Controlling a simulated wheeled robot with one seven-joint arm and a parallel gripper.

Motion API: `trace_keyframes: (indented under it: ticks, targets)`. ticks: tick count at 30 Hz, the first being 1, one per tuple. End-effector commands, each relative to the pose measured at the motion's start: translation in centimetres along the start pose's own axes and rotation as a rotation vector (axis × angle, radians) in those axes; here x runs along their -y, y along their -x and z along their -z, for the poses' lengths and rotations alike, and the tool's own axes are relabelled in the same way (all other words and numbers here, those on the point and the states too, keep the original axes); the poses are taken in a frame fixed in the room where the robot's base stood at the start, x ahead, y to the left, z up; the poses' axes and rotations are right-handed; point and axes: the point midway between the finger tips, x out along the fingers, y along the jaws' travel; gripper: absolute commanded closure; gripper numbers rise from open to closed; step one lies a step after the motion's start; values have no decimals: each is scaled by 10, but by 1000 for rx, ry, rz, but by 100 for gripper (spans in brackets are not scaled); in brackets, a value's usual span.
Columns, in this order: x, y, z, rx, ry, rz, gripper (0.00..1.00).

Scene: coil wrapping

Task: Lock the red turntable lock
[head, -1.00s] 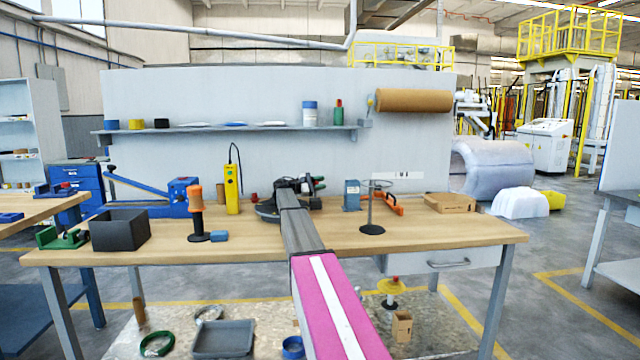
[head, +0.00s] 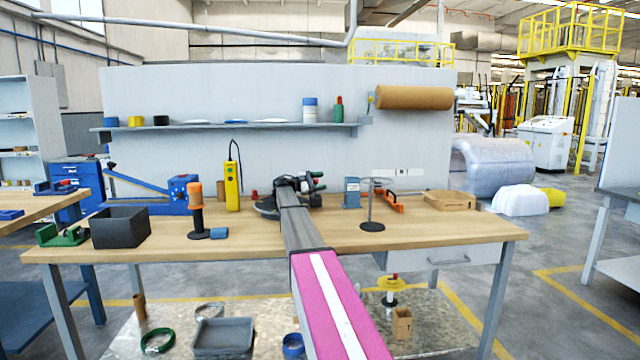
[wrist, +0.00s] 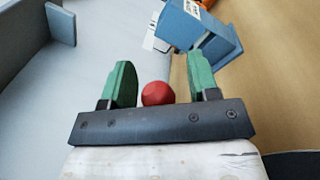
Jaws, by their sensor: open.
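A round red knob (wrist: 158,93), which looks like the turntable lock, shows in the wrist view between the two green fingers of my gripper (wrist: 165,85). The fingers are apart, with a gap on both sides of the knob, wider on the right. I cannot tell how deep the knob sits between them. In the head view my gripper (head: 316,181) is above the back of the workbench, and I cannot make out the knob there. A dark disc (head: 266,209), perhaps the turntable, shows partly behind my arm.
A blue box-like device (head: 352,194) stands just right of my gripper; it also shows in the wrist view (wrist: 200,35). A yellow pendant (head: 232,187) and an orange-handled tool (head: 196,208) stand to the left. A thin stand (head: 371,210) is to the right. The bench's (head: 440,233) front right is clear.

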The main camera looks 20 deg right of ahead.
Motion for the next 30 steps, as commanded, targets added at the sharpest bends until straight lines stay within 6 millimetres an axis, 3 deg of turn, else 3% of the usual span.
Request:
trace_keyframes:
  ticks: [5,18,24,30]
  targets:
    - [0,17,0,0,0,-1,45]
    - [0,93,1,-2,0,-1,45]
    - [0,107,1,-1,0,0,45]
    - [0,108,0,-1,0,0,45]
